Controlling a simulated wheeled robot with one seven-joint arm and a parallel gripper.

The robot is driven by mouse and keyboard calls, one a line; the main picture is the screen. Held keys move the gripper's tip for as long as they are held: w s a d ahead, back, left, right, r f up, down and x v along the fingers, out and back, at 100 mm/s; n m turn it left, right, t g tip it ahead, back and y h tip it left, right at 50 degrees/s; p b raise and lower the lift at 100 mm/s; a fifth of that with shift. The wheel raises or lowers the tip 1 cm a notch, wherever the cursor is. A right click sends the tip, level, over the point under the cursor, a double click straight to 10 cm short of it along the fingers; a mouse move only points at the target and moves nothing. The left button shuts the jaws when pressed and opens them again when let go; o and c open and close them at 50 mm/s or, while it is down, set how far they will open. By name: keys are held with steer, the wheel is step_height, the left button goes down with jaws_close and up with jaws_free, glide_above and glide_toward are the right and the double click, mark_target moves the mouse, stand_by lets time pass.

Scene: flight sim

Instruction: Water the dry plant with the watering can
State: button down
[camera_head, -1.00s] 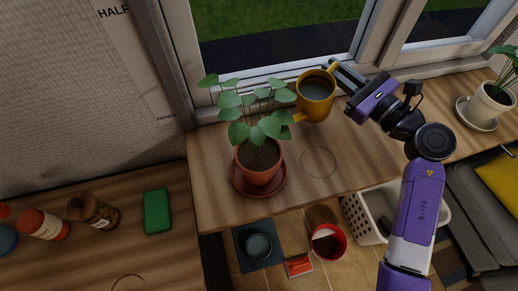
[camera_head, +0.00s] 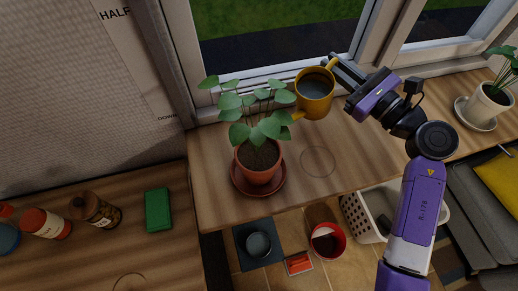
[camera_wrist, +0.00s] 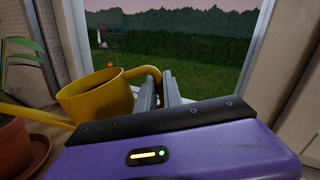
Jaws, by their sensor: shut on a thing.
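A yellow watering can (camera_head: 315,97) with dark water in it is held above the wooden sill, to the right of a green plant (camera_head: 258,125). The plant stands in a terracotta pot (camera_head: 258,177) on a saucer. My gripper (camera_head: 334,62) is shut on the can's handle at its far right side. The can's spout points left toward the plant's leaves, near the pot. In the wrist view the can (camera_wrist: 100,97) shows with its handle between my fingers (camera_wrist: 158,92), and part of the pot (camera_wrist: 12,150) is at the left edge.
A second plant in a white pot (camera_head: 487,106) stands on a saucer at the right end of the sill. The window is behind the can. Bottles (camera_head: 45,223) and a green box (camera_head: 158,209) lie on the left counter. A red bucket (camera_head: 327,240) and white basket (camera_head: 362,217) are below.

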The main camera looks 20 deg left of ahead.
steer(key=shift+s+a+r+n, duration=0.1)
steer(key=shift+s+r+n, duration=0.05)
steer(key=shift+r, duration=0.25)
steer(key=shift+s+r+n, duration=0.1)
steer(key=shift+r+n, duration=0.05)
steer(key=shift+r, duration=0.2)
steer(key=shift+s+r, duration=0.1)
steer(key=shift+r, duration=0.1)
steer(key=shift+s+a+r+n+p, duration=0.15)
steer(key=shift+s+r+n+p, duration=0.15)
steer(key=shift+r+p, duration=0.1)
stand_by(0.9)
steer(key=w+f+m+b, duration=0.1)
steer(key=f, duration=0.1)
steer(key=w+d+f+m+b, duration=0.1)
steer(key=f, duration=0.2)
steer(key=w+f+b, duration=0.1)
steer(key=f, duration=0.2)
steer(key=shift+d+m+h+b, duration=0.2)
steer(key=shift+m+h+b, duration=0.1)
steer(key=shift+m, duration=1)
steer(key=r+p, duration=0.1)
steer(key=p, duration=0.1)
steer(key=r+p, duration=0.2)
steer(key=w+r+p, duration=0.1)
steer(key=r+p, duration=0.1)
steer(key=shift+d, duration=0.1)
